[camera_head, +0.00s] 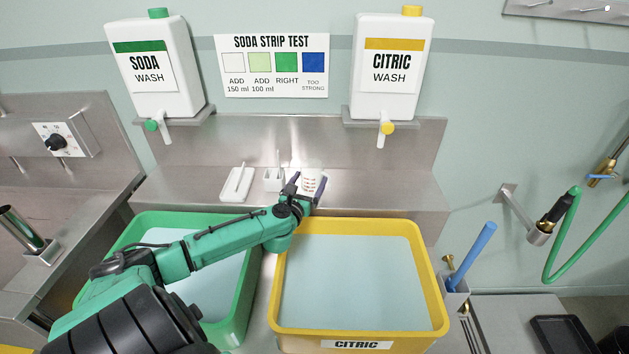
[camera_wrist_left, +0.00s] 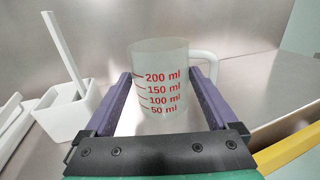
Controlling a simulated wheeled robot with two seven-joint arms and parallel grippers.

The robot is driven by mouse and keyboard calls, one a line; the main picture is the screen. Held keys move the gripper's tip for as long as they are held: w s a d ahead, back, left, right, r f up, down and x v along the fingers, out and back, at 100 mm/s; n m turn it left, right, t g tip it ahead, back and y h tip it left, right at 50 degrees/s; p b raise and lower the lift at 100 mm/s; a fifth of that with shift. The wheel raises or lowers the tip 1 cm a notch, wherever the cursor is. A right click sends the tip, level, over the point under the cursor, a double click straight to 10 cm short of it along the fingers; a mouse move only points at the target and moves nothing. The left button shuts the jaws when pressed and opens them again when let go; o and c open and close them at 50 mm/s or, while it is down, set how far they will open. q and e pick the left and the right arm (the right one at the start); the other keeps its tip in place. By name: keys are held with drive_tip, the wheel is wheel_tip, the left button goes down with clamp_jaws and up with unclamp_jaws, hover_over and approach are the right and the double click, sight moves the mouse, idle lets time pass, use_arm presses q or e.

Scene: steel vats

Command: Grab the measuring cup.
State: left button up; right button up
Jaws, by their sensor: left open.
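The measuring cup (camera_wrist_left: 160,80) is a translucent white cup with red marks from 50 ml to 200 ml and a handle on its right side. In the head view the cup (camera_head: 311,181) stands upright on the steel shelf behind the yellow tub. My left gripper (camera_head: 305,186) reaches it from the front left. In the left wrist view my left gripper (camera_wrist_left: 160,88) is open, with one purple finger on each side of the cup. The right finger lies close to the handle. I cannot tell whether either finger touches the cup. My right gripper is not in view.
A white holder (camera_wrist_left: 66,113) with a white stick stands left of the cup. A white tray (camera_head: 236,184) lies further left on the shelf. The green tub (camera_head: 246,300) and yellow tub (camera_head: 435,290) stand below. Soda (camera_head: 155,65) and citric (camera_head: 388,65) containers hang above.

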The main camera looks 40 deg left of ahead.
use_arm(q)
drive_tip(key=x, duration=0.4)
drive_tip(key=shift+w+d+r, duration=0.1)
drive_tip(key=shift+w, duration=0.05)
drive_tip(key=shift+w+f, duration=0.2)
drive_tip(key=shift+w, duration=0.25)
drive_tip(key=shift+s, duration=0.1)
drive_tip(key=c, duration=0.3)
drive_tip(key=shift+r, duration=0.1)
drive_tip(key=c, duration=0.7)
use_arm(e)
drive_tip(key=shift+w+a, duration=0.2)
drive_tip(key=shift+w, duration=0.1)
use_arm(q)
drive_tip(key=shift+r+p, duration=0.3)
drive_tip(key=shift+r, duration=0.25)
wheel_tip(320, 180, up, 13)
drive_tip(key=p, duration=0.3)
wheel_tip(320, 180, up, 6)
drive_tip(key=p, duration=0.5)
hover_over(316, 167)
drive_tip(key=shift+s+d, duration=0.15)
drive_tip(key=shift+s, duration=0.2)
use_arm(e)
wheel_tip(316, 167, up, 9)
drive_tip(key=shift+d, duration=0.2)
